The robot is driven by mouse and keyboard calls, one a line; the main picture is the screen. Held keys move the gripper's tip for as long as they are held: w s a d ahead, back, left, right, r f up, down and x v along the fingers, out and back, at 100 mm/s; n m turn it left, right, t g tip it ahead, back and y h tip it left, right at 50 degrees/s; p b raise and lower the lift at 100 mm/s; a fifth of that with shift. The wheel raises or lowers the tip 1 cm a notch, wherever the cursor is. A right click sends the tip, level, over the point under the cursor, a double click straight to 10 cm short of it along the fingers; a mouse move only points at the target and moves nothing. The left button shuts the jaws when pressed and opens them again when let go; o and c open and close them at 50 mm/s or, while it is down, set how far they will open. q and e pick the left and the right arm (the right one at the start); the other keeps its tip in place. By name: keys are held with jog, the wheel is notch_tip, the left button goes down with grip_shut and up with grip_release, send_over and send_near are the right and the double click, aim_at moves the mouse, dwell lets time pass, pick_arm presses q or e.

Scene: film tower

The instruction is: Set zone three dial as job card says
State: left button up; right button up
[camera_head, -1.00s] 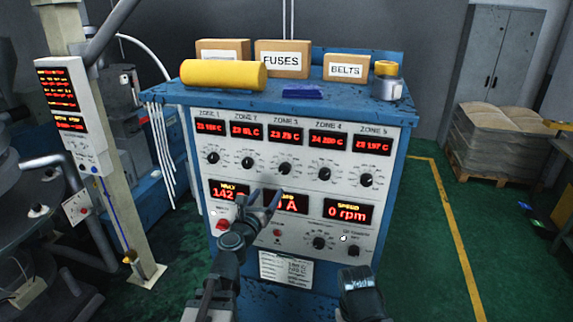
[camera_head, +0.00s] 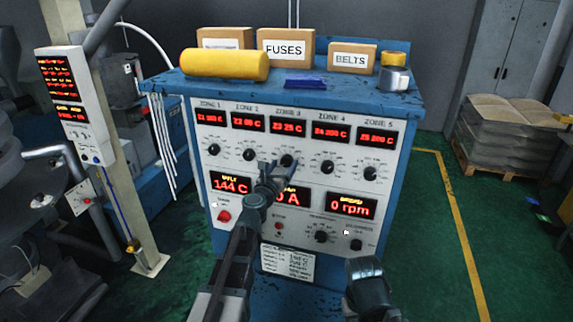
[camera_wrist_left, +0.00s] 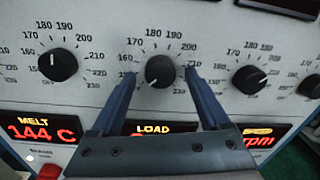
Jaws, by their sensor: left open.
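The zone three dial (camera_head: 287,160) is a round black knob on the white control panel, under the third red readout (camera_head: 287,128). In the left wrist view the dial (camera_wrist_left: 160,71) sits between the fingertips of my open left gripper (camera_wrist_left: 160,76), not gripped. Its pale pointer mark seems to face lower left; the printed scale around it includes 170 to 200. In the head view my left gripper (camera_head: 278,170) partly overlaps the dial's lower side. A white printed card (camera_head: 287,263) is low on the cabinet front; its text is too small to read.
Neighbouring dials for zone two (camera_head: 250,155) and zone four (camera_head: 327,167) flank it closely. A red button (camera_head: 224,216) and lower knobs (camera_head: 321,236) lie below. Part of my right arm shows at lower right. Boxes and a yellow roll (camera_head: 225,64) rest on top.

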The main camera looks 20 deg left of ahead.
pick_arm(q)
jog(key=shift+w, duration=0.45)
grip_shut()
